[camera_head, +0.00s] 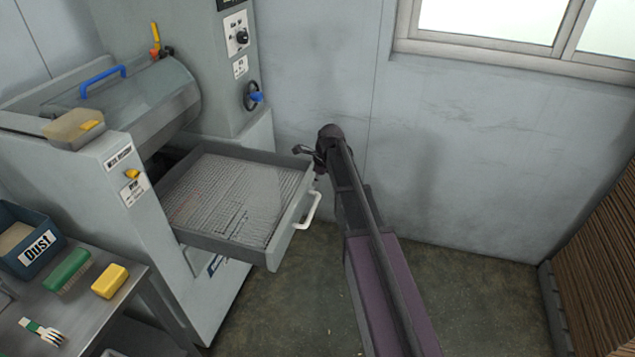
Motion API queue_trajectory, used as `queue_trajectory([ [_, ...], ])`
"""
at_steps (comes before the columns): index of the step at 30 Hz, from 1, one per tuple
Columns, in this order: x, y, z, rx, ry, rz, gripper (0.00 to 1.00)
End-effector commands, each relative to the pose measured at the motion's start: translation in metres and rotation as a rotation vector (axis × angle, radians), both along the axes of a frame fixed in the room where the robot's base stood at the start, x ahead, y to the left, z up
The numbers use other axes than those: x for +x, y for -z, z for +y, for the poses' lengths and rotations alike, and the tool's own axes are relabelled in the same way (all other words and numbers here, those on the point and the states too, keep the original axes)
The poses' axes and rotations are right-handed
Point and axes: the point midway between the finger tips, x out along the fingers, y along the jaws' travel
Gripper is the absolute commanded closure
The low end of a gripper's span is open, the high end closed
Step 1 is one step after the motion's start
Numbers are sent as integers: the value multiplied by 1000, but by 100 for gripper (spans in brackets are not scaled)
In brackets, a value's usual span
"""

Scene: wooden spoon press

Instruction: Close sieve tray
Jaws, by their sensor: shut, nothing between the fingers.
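The sieve tray (228,198) is a grey drawer with a mesh floor, pulled out of the grey press machine (170,270). A white handle (308,211) is on its front face. My gripper (304,150) is at the tray's far front corner, beside the far end of the front panel. It is dark and small in the view, shut, with nothing in it. I cannot tell whether it touches the tray. My arm reaches up from the bottom of the view and partly hides the gripper.
A metal table (110,310) at lower left holds a blue dust bin (28,240), a green brush (68,270), a yellow block (110,281) and a fork-like tool (42,332). A wall (480,160) stands behind. Stacked brown boards (600,270) are at right. Floor between is clear.

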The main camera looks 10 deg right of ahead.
Motion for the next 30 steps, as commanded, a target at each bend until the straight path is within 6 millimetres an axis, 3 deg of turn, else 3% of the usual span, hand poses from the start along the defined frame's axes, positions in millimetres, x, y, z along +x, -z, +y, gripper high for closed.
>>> queue_trajectory([
  [18,6,50,10,0,1,0,100],
  [30,9,68,14,0,1,0,100],
])
